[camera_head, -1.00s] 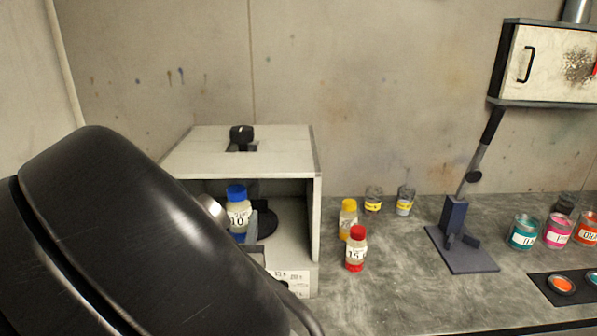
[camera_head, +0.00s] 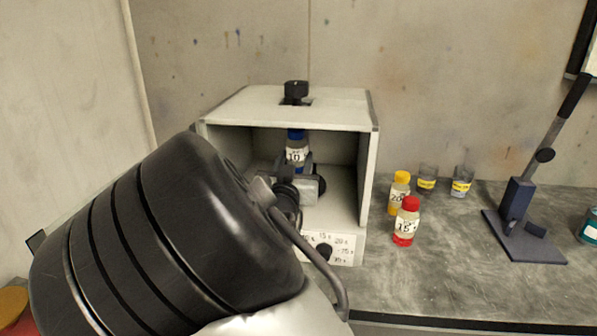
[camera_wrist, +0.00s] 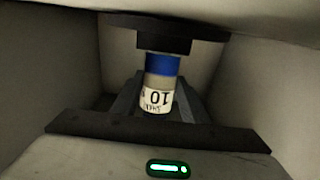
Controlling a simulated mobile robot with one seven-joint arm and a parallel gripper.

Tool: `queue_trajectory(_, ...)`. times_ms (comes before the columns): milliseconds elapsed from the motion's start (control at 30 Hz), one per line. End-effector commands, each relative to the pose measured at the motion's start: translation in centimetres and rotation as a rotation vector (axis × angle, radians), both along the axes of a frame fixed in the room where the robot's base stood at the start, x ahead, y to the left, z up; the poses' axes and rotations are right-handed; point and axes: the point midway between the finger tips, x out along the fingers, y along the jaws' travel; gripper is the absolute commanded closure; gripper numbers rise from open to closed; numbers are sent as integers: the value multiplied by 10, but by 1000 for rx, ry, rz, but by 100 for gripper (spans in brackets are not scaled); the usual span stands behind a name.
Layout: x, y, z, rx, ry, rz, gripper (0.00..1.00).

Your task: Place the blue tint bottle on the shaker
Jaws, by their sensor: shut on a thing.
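The blue tint bottle (camera_head: 296,155), with a blue cap and a label reading 10, is inside the open-fronted pale shaker cabinet (camera_head: 369,165). My gripper (camera_head: 298,172) reaches in through the front and is shut on the bottle. In the wrist view the bottle (camera_wrist: 160,82) sits between my dark fingers (camera_wrist: 158,108), its blue end beside a black shaker part (camera_wrist: 165,28). I cannot tell whether they touch. My arm hides the cabinet's lower left front and much of the floor inside.
A yellow-capped bottle (camera_head: 399,192) and a red-capped bottle (camera_head: 406,222) stand just right of the cabinet. Two small jars (camera_head: 427,180) are behind them. A dark lever press (camera_head: 520,220) stands farther right. The grey bench between is clear.

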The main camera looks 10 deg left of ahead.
Motion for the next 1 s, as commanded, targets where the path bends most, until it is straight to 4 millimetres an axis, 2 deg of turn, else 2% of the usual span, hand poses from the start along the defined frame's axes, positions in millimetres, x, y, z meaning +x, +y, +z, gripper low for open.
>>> queue_trajectory(33, -3, -1, -16, -12, 38, 0, 100)
queue_trajectory(100, -3, -1, -18, -13, 40, 0, 100)
queue_trajectory(133, -3, -1, -19, -15, 42, 0, 58)
queue_trajectory(233, -3, 0, -18, -13, 40, 0, 41)
queue_trajectory(500, -2, -1, -13, -9, 32, 0, 40)
queue_trajectory(633, -9, 0, -11, -7, 30, 0, 40)
queue_trajectory(767, -29, -1, -10, -6, 32, 2, 40)
queue_trajectory(1000, -81, -4, -9, -6, 31, 3, 40)
